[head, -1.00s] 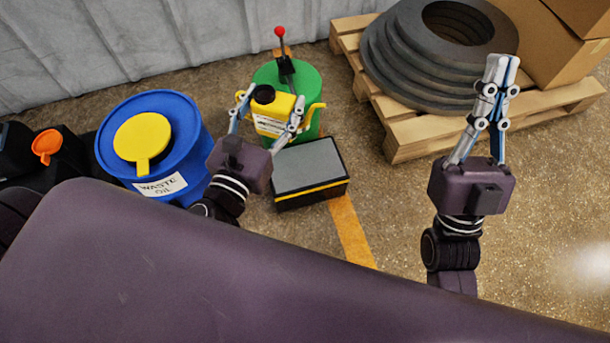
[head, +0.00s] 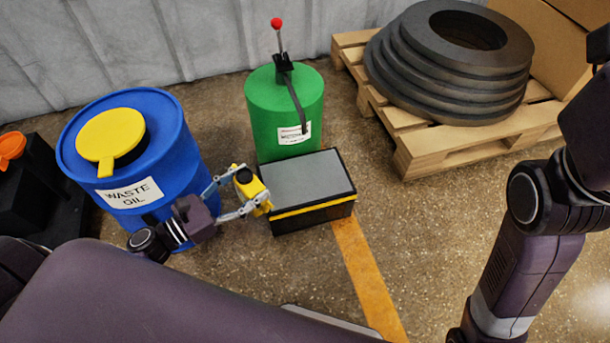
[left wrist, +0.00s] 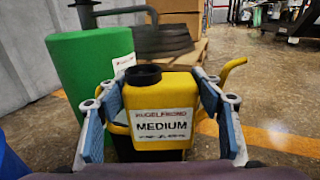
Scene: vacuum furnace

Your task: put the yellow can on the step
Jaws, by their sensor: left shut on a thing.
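The yellow can (head: 252,190) with a black cap is between the fingers of my left gripper (head: 248,192), beside the left edge of the step. The step (head: 305,178) is a low black block with a grey top and a yellow stripe, standing in front of the green drum. In the left wrist view the can (left wrist: 160,105) is upright, with a MEDIUM label and a spout to the right. The left gripper (left wrist: 168,110) is shut on it from both sides. The step is mostly hidden behind the can there. My right gripper is out of view.
A blue waste oil drum (head: 180,165) with a yellow lid stands close on the left. The green drum (head: 275,115) with a red-knobbed lever stands behind the step. A pallet (head: 430,150) with stacked grey rings is at the back right. The step's top is clear.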

